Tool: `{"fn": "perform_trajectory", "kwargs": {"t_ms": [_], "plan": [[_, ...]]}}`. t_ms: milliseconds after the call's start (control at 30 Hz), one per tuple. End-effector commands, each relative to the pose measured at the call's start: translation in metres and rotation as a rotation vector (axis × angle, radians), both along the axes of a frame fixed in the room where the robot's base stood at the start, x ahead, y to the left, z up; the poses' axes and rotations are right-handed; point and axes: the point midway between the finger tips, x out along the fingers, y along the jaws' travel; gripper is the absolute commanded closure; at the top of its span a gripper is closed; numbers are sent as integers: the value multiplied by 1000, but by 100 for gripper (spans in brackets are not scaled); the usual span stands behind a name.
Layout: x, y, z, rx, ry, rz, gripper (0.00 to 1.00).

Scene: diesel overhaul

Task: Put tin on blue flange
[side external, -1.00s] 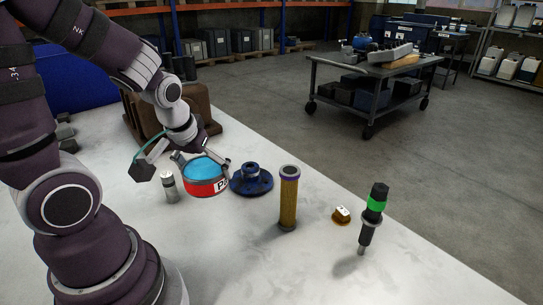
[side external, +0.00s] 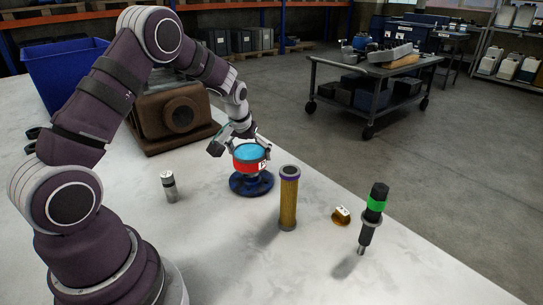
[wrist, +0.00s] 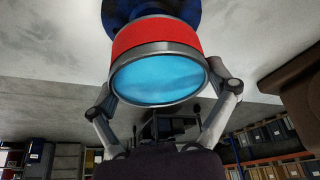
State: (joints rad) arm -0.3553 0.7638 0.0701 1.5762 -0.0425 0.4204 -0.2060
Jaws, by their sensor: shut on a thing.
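The tin (side external: 249,158) is red with a blue top, and it also shows large in the wrist view (wrist: 158,75). My gripper (side external: 251,152) is shut on the tin, with a finger on either side of it. The blue flange (side external: 252,184) lies on the white table directly below the tin in the side view. In the wrist view a part of the blue flange (wrist: 118,10) shows behind the tin. The tin hides the middle of the flange, and I cannot tell whether the two touch.
A yellow filter cylinder (side external: 289,202) stands just right of the flange. A small silver-and-black cylinder (side external: 169,186) stands to the left. A brass fitting (side external: 341,216) and a black-green tool (side external: 373,215) are further right. A brown housing (side external: 175,115) and blue bin (side external: 66,72) are behind.

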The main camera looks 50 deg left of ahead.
Motion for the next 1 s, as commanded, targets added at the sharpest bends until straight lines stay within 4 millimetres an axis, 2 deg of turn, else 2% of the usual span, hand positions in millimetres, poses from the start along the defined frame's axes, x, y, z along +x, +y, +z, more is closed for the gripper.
{"fn": "perform_trajectory", "kwargs": {"t_ms": [333, 367, 467, 800, 867, 1000], "plan": [[0, 0, -4, 2, -2, 0, 55], [0, 0, -4, 1, -2, 0, 12], [0, 0, -4, 1, -2, 0, 0], [0, 0, -2, 1, -3, 1, 0], [0, 0, 3, 1, -3, 1, 0], [-7, -6, 26, 3, -7, -1, 0]]}}
